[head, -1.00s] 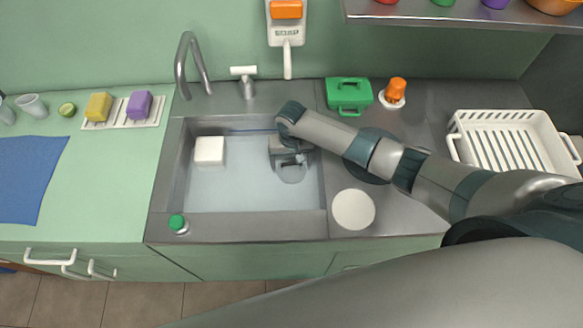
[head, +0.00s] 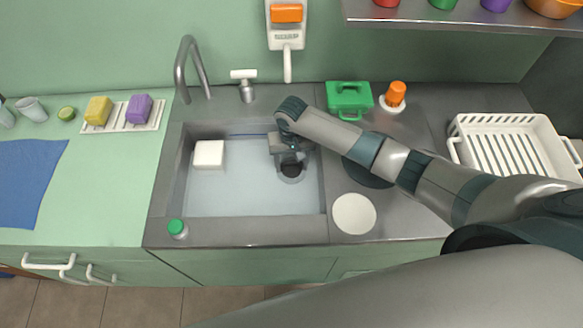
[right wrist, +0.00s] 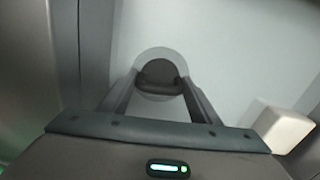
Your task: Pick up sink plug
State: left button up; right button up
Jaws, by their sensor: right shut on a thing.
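My right gripper (head: 291,163) reaches down into the sink (head: 230,198), in its right part. In the right wrist view, the gripper (right wrist: 159,86) has its fingers on either side of a dark piece, the sink plug (right wrist: 160,87), and is shut on it. A grey round drain ring (right wrist: 143,87) surrounds a dark round area there. In the head view a dark round spot shows just below the fingers. I cannot tell how far the plug stands above the drain. My left gripper is not in view.
A white block (head: 208,154) is at the sink's left. A faucet (head: 190,65) rises behind. A white disc (head: 354,213), green box (head: 349,98), orange-handled brush (head: 395,96) and white rack (head: 510,144) are to the right.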

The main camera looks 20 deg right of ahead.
jog(key=s+a+r+b, duration=0.1)
jog(key=s+a+r, duration=0.2)
jog(key=s+r, duration=0.5)
jog(key=s, duration=0.3)
jog(key=shift+a, duration=0.2)
